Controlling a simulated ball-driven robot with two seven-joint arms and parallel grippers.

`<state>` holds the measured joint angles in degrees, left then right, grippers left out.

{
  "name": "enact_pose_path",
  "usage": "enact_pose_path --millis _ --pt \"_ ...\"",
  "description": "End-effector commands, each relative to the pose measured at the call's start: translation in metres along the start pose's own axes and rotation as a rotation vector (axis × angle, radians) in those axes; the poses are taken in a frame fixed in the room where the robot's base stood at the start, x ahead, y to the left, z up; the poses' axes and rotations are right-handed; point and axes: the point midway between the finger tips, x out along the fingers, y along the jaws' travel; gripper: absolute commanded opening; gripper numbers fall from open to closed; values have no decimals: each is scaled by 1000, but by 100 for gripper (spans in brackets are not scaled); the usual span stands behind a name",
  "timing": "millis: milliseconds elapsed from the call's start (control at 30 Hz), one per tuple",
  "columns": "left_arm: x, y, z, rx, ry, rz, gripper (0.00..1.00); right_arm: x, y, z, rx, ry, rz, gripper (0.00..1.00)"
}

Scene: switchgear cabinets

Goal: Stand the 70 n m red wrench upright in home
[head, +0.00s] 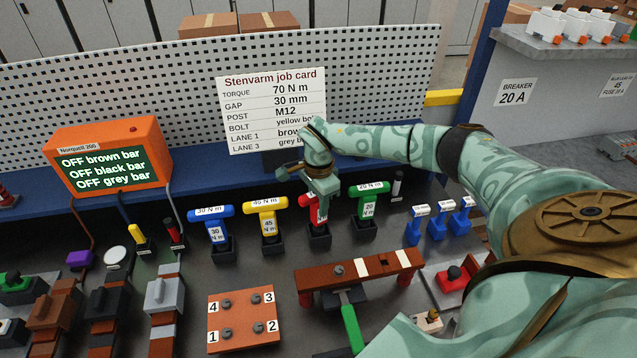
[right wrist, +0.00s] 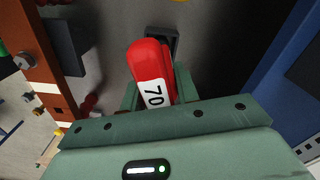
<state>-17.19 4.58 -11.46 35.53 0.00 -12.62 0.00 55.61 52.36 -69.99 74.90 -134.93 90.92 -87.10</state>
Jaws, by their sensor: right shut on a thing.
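The red wrench (head: 317,210) is in my right gripper (head: 319,188), among the row of torque wrenches in the head view. The right wrist view shows the red wrench (right wrist: 149,62), its white label reading 70, between the two jaws (right wrist: 158,92). The gripper is shut on it. A black holder (head: 319,239) is directly below the wrench in the head view. Its dark rim (right wrist: 163,31) shows just past the wrench in the right wrist view. I cannot tell whether the wrench's lower end is inside it. My left gripper is not in view.
A yellow wrench (head: 267,213) and a blue wrench (head: 210,222) stand in holders to the left, a green wrench (head: 367,203) close on the right. A brown bar on posts (head: 330,275) lies in front. The job card (head: 272,105) is behind.

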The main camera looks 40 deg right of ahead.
Motion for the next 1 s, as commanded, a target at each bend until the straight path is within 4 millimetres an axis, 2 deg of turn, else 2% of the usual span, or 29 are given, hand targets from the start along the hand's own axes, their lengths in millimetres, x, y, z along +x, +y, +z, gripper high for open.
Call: enact_pose_path --millis 333,867,900,1000 --pt "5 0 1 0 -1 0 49 8 0 0 1 -1 -1 0" --pt "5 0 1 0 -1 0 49 8 0 0 0 -1 -2 0" --pt "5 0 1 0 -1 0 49 8 0 0 0 -1 -2 33" --pt "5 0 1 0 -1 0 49 8 0 0 0 -1 -1 56"
